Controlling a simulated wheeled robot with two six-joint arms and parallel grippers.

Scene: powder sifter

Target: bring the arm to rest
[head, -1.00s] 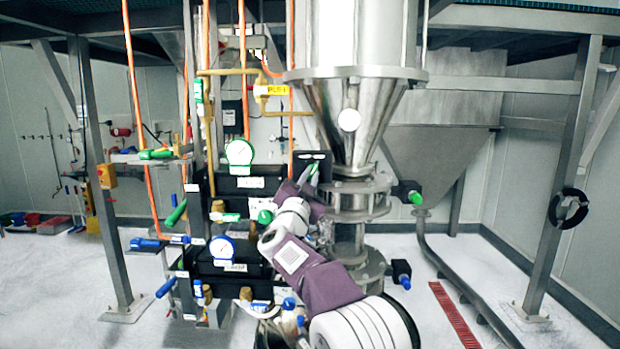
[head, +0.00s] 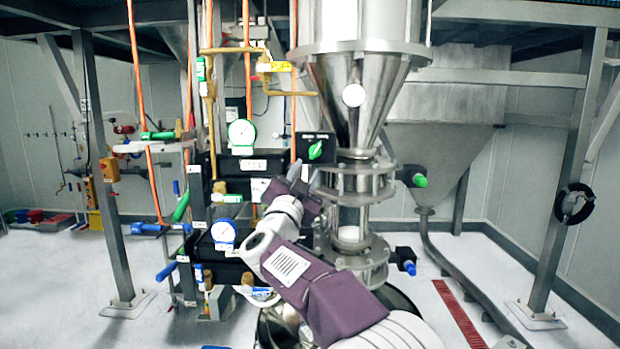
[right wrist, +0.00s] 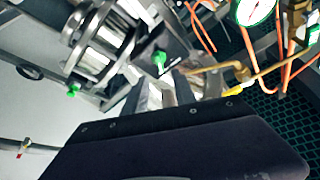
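My right arm comes in from the bottom of the head view, with white and purple links. My right gripper (head: 304,177) points up and is empty. Its two fingers stand apart, just below a black switch box with a green knob (head: 315,150), and it does not appear to touch the knob. In the right wrist view the gripper (right wrist: 165,92) shows past the dark wrist body, with a green knob (right wrist: 159,59) beyond it. My left gripper is not in view.
The steel hopper (head: 362,85) and its flanged outlet (head: 355,185) stand just right of the gripper. Gauges (head: 241,132), valves and pipes crowd the left. A steel post (head: 565,180) stands at the right. The pale floor between is mostly clear.

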